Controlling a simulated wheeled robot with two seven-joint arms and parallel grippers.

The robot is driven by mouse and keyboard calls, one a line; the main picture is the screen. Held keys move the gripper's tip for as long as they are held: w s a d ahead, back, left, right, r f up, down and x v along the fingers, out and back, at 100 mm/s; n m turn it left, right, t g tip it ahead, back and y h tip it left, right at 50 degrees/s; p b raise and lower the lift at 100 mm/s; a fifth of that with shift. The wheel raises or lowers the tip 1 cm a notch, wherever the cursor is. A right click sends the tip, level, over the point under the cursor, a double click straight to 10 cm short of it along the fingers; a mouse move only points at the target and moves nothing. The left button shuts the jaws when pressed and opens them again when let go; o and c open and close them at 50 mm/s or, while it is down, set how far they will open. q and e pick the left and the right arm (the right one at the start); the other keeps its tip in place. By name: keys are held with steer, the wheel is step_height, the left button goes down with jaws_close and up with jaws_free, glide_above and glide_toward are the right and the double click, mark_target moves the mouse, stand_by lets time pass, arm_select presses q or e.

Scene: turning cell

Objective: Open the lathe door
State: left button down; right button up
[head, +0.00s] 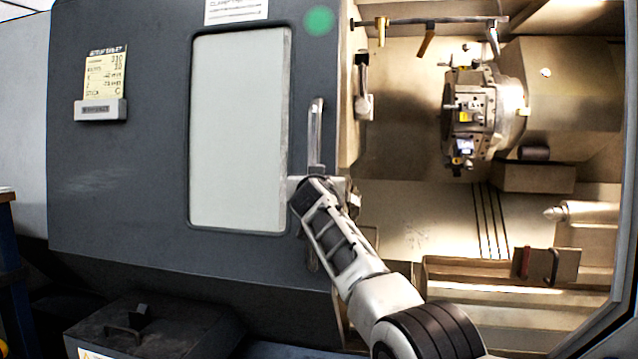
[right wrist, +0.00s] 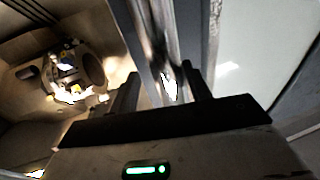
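The lathe door (head: 150,170) is a dark grey sliding panel with a pale window, at the left and middle of the head view. It stands partly or wholly slid to the left, and the lit interior shows to its right. The door handle (head: 316,135) is an upright metal bar near the door's right edge. My right gripper (head: 308,190) is at the middle of the handle and covers part of it. In the right wrist view its two fingers (right wrist: 160,82) stand either side of the handle (right wrist: 168,50), drawn in around the bar. My left gripper is in neither view.
The opening shows the turret (head: 470,110) and a ledge (head: 480,270) inside the machine. A note holder (head: 100,110) sits on the door's left part. A dark box with a grip (head: 150,330) stands below the door. A blue-legged table edge (head: 10,250) is at far left.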

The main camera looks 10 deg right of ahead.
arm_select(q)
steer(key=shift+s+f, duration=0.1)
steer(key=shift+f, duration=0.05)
arm_select(e)
steer(key=shift+f, duration=0.15)
steer(key=shift+b+v, duration=0.7)
steer(key=shift+v, duration=0.15)
arm_select(q)
steer(key=b, duration=0.2)
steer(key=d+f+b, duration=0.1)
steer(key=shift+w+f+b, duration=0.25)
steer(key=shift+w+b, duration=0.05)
steer(key=shift+b, duration=0.1)
arm_select(e)
steer(key=v, duration=1.4)
steer(key=shift+s, duration=0.15)
steer(key=shift+a, duration=0.1)
